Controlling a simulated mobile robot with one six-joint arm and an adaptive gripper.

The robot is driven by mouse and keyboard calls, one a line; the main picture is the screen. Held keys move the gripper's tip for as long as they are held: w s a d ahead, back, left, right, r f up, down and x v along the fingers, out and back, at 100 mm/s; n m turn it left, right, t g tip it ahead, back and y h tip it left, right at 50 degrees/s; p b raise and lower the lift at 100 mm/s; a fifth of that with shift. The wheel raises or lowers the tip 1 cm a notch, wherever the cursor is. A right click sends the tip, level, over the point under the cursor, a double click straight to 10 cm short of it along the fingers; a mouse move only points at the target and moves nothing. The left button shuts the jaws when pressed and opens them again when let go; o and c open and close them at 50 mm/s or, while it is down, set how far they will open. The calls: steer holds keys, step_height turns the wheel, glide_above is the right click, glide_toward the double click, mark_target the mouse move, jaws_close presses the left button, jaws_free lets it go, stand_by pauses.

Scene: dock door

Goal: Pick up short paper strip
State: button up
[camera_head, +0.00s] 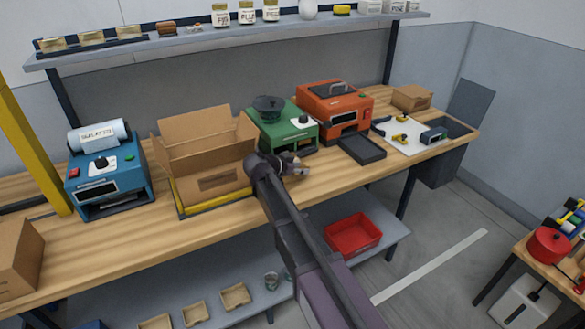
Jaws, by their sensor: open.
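My gripper (296,166) is open over the wooden bench, in front of the green machine (288,127) and just right of the open cardboard box (205,165). My arm reaches up to it from the lower right and hides part of the bench. A small pale patch shows at the fingertips; I cannot tell whether it is the short paper strip or part of the gripper. No paper strip can be made out clearly elsewhere. The blue machine (108,175) at the left carries a white roll with printed text.
An orange machine (335,105) and a dark tray (361,148) stand right of the green machine. A white board (412,134) with small tools lies farther right. A shelf (230,33) runs above the bench. A red bin (353,235) sits below.

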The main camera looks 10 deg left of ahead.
steer(key=shift+b+x, duration=0.3)
steer(key=shift+x, duration=0.8)
jaws_close()
